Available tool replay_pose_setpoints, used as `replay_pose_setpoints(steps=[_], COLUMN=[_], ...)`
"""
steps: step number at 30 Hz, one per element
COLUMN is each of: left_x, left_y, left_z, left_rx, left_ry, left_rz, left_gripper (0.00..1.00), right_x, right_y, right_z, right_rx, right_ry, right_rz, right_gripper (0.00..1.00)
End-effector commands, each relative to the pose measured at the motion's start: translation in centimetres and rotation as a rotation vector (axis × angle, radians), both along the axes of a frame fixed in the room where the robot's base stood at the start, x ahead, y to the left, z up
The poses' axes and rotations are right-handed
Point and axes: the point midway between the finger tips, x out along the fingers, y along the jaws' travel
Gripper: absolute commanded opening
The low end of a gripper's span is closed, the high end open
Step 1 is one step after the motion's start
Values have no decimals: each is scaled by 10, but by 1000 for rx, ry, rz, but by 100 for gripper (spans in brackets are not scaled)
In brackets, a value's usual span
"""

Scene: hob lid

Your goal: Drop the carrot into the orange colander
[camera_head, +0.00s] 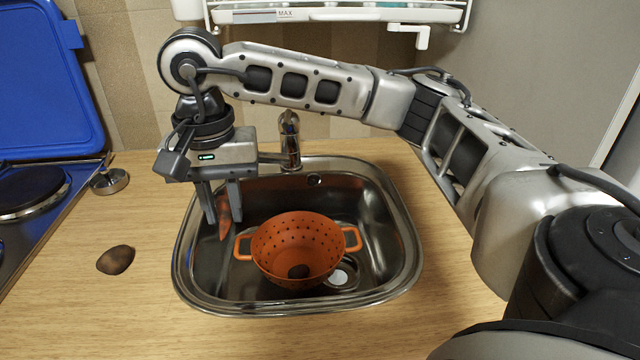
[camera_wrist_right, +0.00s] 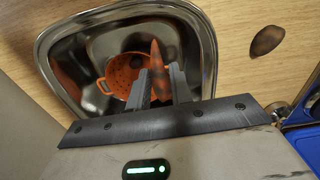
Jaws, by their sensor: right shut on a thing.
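My right gripper (camera_head: 222,205) is shut on the carrot (camera_head: 224,222), which hangs tip down between the fingers. The gripper is over the left part of the sink, left of the colander and above its rim level. In the right wrist view the carrot (camera_wrist_right: 157,58) sticks out between the fingertips (camera_wrist_right: 156,84). My left gripper is not in view.
The sink (camera_head: 395,270) has a tap (camera_head: 289,140) behind it, close to my right gripper. A brown potato-like thing (camera_head: 115,260) lies on the wooden counter (camera_head: 110,310) at left. A hob (camera_head: 30,195) with a raised blue lid (camera_head: 45,80) is at far left. A small metal pan (camera_head: 109,181) stands beside it.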

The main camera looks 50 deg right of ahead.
Motion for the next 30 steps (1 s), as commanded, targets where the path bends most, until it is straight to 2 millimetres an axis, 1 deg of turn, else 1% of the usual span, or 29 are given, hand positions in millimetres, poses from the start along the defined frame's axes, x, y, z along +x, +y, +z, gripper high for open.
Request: replay_pose_setpoints(steps=[1, 2, 4, 5, 6, 9, 12, 15, 18, 20, 26, 30], left_x=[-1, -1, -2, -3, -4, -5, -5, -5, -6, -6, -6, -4], left_y=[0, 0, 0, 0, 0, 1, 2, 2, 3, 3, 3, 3], left_z=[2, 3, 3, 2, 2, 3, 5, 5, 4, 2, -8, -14], left_rx=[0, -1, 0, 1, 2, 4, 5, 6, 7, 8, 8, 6], left_ry=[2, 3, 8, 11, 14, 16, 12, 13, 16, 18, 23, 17], left_rz=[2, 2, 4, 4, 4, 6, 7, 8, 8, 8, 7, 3], left_gripper=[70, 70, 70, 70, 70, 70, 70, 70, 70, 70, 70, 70], right_x=[7, 12, 22, 26, 29, 35, 35, 34, 33, 33, 33, 33], right_y=[-12, -20, -41, -52, -66, -102, -131, -151, -162, -165, -166, -166], right_z=[-9, -15, -31, -38, -48, -71, -89, -101, -107, -110, -124, -140], right_rx=[0, -1, -3, -4, -5, -8, -8, -5, -4, -2, -1, -1], right_ry=[10, 11, 12, 11, 11, 9, 5, 3, 0, -1, -1, 1], right_rz=[-152, -254, -510, -622, -769, -1113, -1372, -1545, -1638, -1666, -1674, -1673], right_gripper=[0, 0, 0, 0, 0, 0, 0, 0, 0, 0, 0, 0])
